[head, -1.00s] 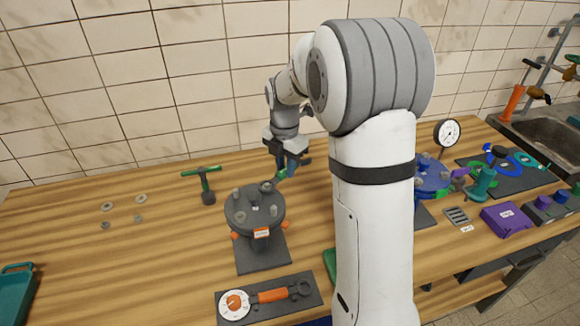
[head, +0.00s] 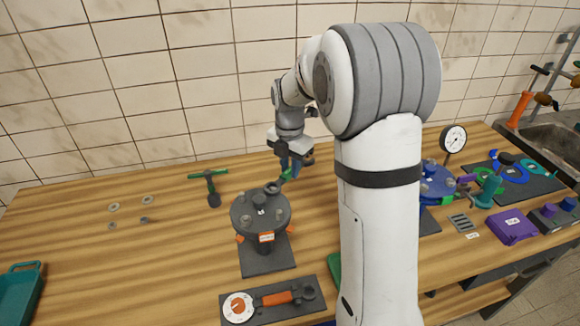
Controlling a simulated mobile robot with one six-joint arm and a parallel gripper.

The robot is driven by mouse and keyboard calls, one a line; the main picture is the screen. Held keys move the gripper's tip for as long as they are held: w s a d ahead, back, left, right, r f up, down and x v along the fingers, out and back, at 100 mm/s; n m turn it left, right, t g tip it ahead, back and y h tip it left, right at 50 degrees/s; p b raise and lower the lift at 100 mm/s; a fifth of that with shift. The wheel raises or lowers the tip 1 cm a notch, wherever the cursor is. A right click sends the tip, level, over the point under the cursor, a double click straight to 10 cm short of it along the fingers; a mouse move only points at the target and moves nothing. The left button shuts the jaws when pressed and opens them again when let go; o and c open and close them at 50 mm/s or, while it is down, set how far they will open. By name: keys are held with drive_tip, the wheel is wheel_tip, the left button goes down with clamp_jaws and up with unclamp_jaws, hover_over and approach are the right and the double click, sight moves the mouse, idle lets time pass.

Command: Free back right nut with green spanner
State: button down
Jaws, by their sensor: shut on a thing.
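The dark grey round flange (head: 246,222) stands on a dark base plate, with several studs and nuts around its top. The back right nut's spot is at the rim (head: 272,188), where a dark ring-like shape shows; I cannot tell nut from spanner head there. My gripper (head: 291,168) is behind and right of the flange, pointing down, shut on the green spanner (head: 287,175). Only a short green piece of the spanner shows, running down left to the back right rim. How its head sits on the nut is too small to tell.
A dial tool with an orange grip (head: 277,298) lies in front. My arm hides the bench middle. A blue flange (head: 437,183) and gauge (head: 453,138) stand right.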

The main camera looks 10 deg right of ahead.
drive_tip(key=shift+r+p, duration=1)
drive_tip(key=shift+r, duration=0.65)
drive_tip(key=shift+f, duration=0.1)
